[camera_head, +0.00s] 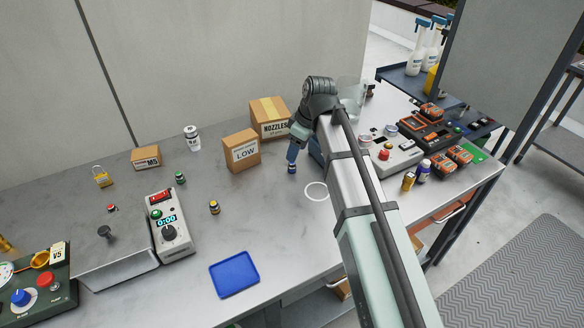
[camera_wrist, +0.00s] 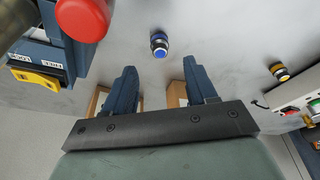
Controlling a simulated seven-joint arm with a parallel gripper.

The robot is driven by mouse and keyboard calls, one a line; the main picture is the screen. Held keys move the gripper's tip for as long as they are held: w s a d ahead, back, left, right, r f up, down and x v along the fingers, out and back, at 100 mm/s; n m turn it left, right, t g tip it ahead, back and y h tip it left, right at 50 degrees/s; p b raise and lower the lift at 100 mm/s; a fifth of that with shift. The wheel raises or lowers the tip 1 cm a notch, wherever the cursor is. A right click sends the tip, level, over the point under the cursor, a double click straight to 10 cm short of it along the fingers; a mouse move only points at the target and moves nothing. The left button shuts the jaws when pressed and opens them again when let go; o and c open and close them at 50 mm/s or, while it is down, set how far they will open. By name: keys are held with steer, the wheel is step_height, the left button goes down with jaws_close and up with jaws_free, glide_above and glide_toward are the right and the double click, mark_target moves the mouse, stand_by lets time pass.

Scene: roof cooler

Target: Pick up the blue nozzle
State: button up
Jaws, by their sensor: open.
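The blue nozzle (camera_wrist: 159,44) is a small dark piece with a bright blue ring. It stands on the grey bench beyond the fingertips in the wrist view, roughly in line with the gap between them. My gripper (camera_wrist: 163,78) has its two dark blue fingers apart, with nothing between them. In the head view my gripper (camera_head: 292,154) points down in front of the cardboard boxes. The nozzle (camera_head: 291,169) shows there just under the fingers, partly hidden by them. I cannot tell the exact height between fingertips and nozzle.
The NOZZLES box (camera_head: 269,117) and the LOW box (camera_head: 241,151) stand behind. A yellow-ringed nozzle (camera_head: 214,207) and a green one (camera_head: 180,177) stand to the left, near the timer device (camera_head: 170,225). A blue device with a red knob (camera_wrist: 84,18) is close by. A blue tray (camera_head: 234,274) lies in front.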

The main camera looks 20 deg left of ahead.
mark_target(292, 167)
steer(key=shift+x, duration=3.5)
steer(key=shift+c, duration=0.5)
jaws_close()
steer(key=shift+r, duration=0.1)
